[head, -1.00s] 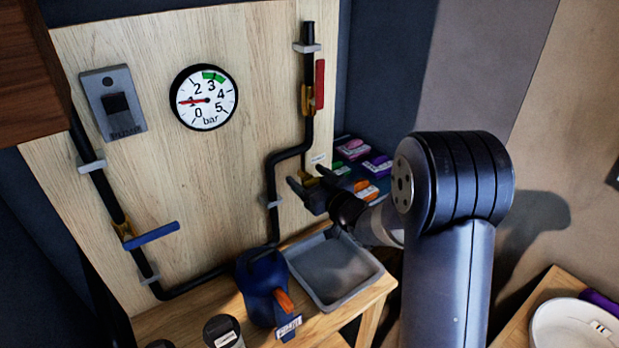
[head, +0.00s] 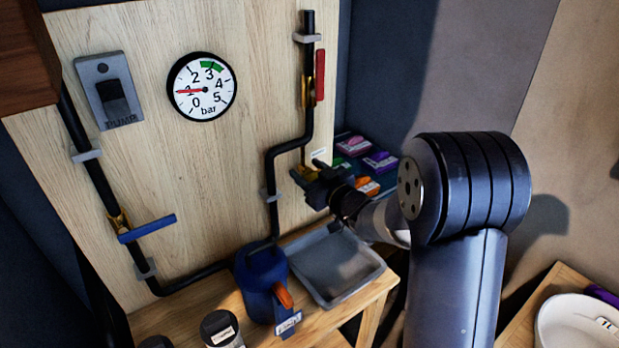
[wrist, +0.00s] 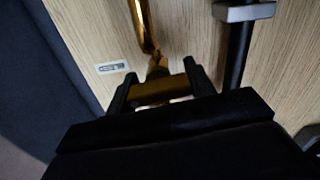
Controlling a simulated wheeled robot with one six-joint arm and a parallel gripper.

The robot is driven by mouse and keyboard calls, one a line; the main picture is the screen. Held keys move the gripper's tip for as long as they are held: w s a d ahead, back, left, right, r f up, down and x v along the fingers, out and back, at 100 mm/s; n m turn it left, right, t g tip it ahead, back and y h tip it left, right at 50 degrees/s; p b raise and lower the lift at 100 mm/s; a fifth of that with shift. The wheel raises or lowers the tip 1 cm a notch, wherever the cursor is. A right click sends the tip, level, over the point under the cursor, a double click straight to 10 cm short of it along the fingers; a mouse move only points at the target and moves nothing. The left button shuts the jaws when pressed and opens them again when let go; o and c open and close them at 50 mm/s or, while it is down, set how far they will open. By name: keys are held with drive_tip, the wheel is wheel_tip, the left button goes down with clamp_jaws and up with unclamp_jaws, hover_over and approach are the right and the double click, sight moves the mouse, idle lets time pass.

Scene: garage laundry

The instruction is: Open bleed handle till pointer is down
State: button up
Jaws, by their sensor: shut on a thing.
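The pressure gauge (head: 202,87) hangs on the wooden board; its red pointer points left, near 1 bar. The green band is at the top, near 3. The bleed handle is a small brass-yellow bar (wrist: 152,93) at the end of a brass fitting (wrist: 158,66), below the right pipe. My gripper (head: 312,180) is at the bleed fitting in the head view, largely hiding it. In the wrist view, my gripper (wrist: 162,88) has a finger on each side of the brass bar and is shut on it.
A grey tray (head: 365,283) and a blue jug (head: 250,300) with an orange part stand below on the bench. A blue lever (head: 147,229) is on the left pipe, a red lever (head: 320,75) on the right pipe. Small coloured boxes (head: 381,162) lie behind my gripper.

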drive_tip(key=n+b, duration=0.1)
drive_tip(key=b, duration=0.1)
drive_tip(key=n+b, duration=0.3)
drive_tip(key=shift+s+a+f+b, duration=0.1)
drive_tip(key=shift+f+b, duration=0.2)
drive_tip(key=shift+b, duration=0.1)
drive_tip(key=n+b, duration=0.4)
drive_tip(key=shift+r+n, duration=0.15)
drive_tip(key=shift+n, duration=0.25)
drive_tip(key=shift+a, duration=0.1)
drive_tip(key=o, duration=1)
drive_tip(key=shift+s, duration=0.1)
drive_tip(key=v, duration=1)
drive_tip(key=shift+s+d, duration=0.3)
